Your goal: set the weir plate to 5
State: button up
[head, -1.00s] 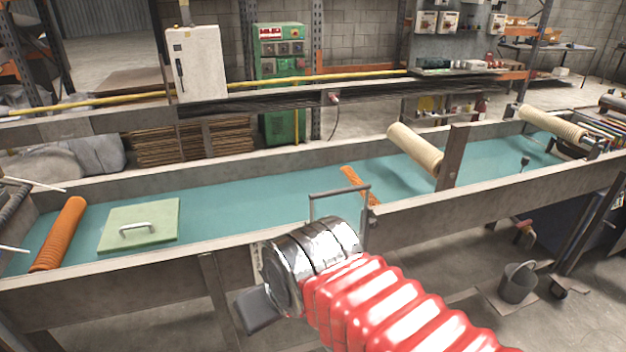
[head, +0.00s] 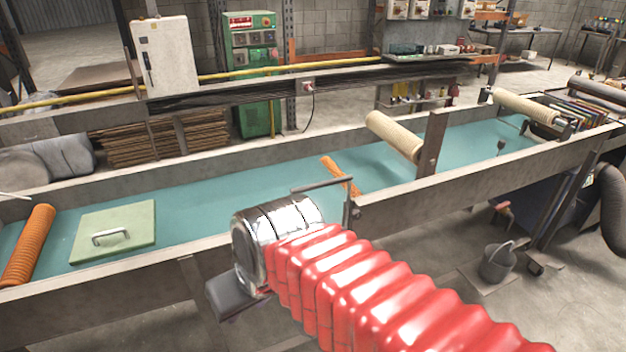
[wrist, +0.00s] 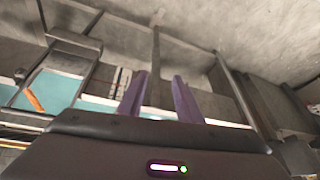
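A thin dark handle bar (head: 322,185) with an upright (head: 350,207) stands at the near wall of the trough; it looks like the weir plate's handle. Its lower part is hidden behind my metal wrist. In the wrist view, a dark metal frame (wrist: 75,42) stands at the left, with a small striped strip, perhaps the scale (wrist: 121,80), beside my left finger. I cannot read its numbers or the plate's setting. My gripper (wrist: 159,76) shows two purple fingers, apart with nothing clearly held between them. In the head view the fingers are hidden behind my wrist and red sleeve.
The long trough with teal bottom (head: 235,195) runs across. In it are a green lid (head: 115,232), an orange roller (head: 28,245) and an orange piece (head: 337,172). A beige roller (head: 393,136) and post (head: 432,143) stand to the right. A bucket (head: 497,262) is on the floor.

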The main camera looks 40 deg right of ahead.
jog(key=w+d+f+m+t+y, duration=0.35)
jog(key=w+d+m+y, duration=0.45)
jog(key=w+d, duration=0.55)
jog(key=d+f+m+t+h, duration=0.1)
jog(key=d+m+t+h, duration=0.2)
jog(key=d, duration=0.9)
jog(key=d+f+m+t+h, duration=0.1)
jog(key=d+m+t+h, duration=0.2)
jog(key=d, duration=1)
jog(key=m+t, duration=0.2)
jog(key=t, duration=0.1)
jog(key=shift+w+f+t+h, duration=0.25)
jog(key=shift+w+t+h, duration=0.1)
jog(key=shift+h, duration=0.05)
jog(key=shift+a, duration=0.1)
jog(key=w+a, duration=0.1)
jog(key=w, duration=1.2)
jog(key=shift+w+a, duration=0.3)
jog(key=shift+w, duration=0.1)
